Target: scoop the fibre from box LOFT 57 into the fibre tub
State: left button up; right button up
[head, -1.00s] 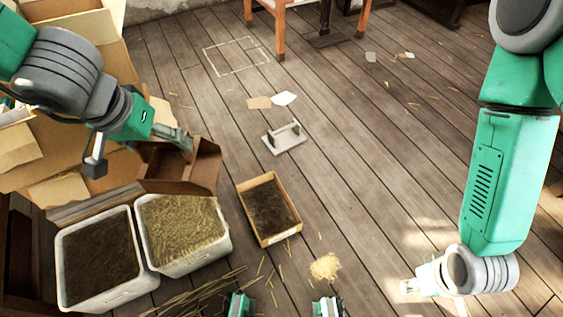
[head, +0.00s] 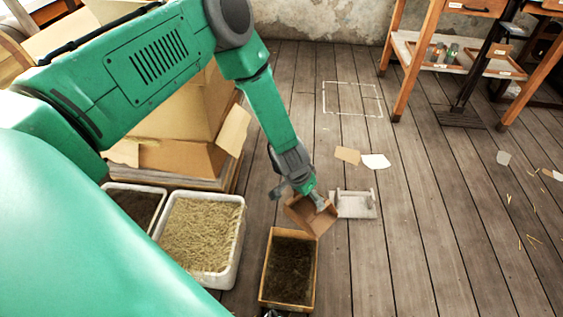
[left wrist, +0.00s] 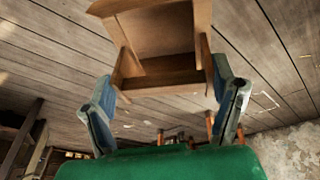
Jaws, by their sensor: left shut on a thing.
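My left gripper (head: 318,201) is shut on a brown wooden scoop (head: 306,217). It holds the scoop tilted, beside the grey stand and just past the far end of a low wooden box in the picture. The scoop (left wrist: 165,72) fills the upper middle of the left wrist view, between the two fingers (left wrist: 170,100); I see no fibre in it there. The low wooden box (head: 314,275) holds dark brown material. A white tub of straw-coloured material (head: 238,245) stands left of it, and a white tub of dark material (head: 135,187) further left. No label is readable.
The small grey stand (head: 356,206) sits on the plank floor, empty. Cardboard boxes (head: 190,115) are stacked behind the tubs. Paper scraps (head: 376,161) lie beyond the stand. A wooden table (head: 400,75) stands at the back right. Floor to the right is mostly clear.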

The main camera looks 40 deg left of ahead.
pick_arm(q)
jog(key=s+f+m+b, duration=0.1)
jog(key=s+f, duration=0.3)
jog(key=f, duration=0.8)
jog(key=s+a+f+m+y+b, duration=0.1)
jog(key=s+f+b, duration=0.2)
jog(key=f, duration=1)
jog(key=shift+s+f+m+b, duration=0.3)
jog(key=shift+s+b, duration=0.1)
jog(key=shift+b, duration=0.35)
jog(key=shift+t+y, duration=0.3)
jog(key=shift+y, duration=0.4)
jog(key=f+b, duration=0.1)
jog(key=d+f+b, duration=0.1)
jog(key=f, duration=0.1)
jog(key=f+b, duration=0.1)
jog(key=shift+s+d+f, duration=0.15)
jog(key=shift+s+f, duration=0.25)
jog(key=shift+s+d+f+b, duration=0.15)
jog(key=shift+d+f+b, duration=0.15)
jog(key=shift+d, duration=0.25)
jog(key=shift+s+d+f+b, duration=0.15)
jog(key=shift+d+f, duration=0.15)
jog(key=shift+d, duration=0.25)
pick_arm(e)
notch_tip(320, 180, down, 11)
jog(key=d, duration=0.1)
jog(key=shift+d+r, duration=0.2)
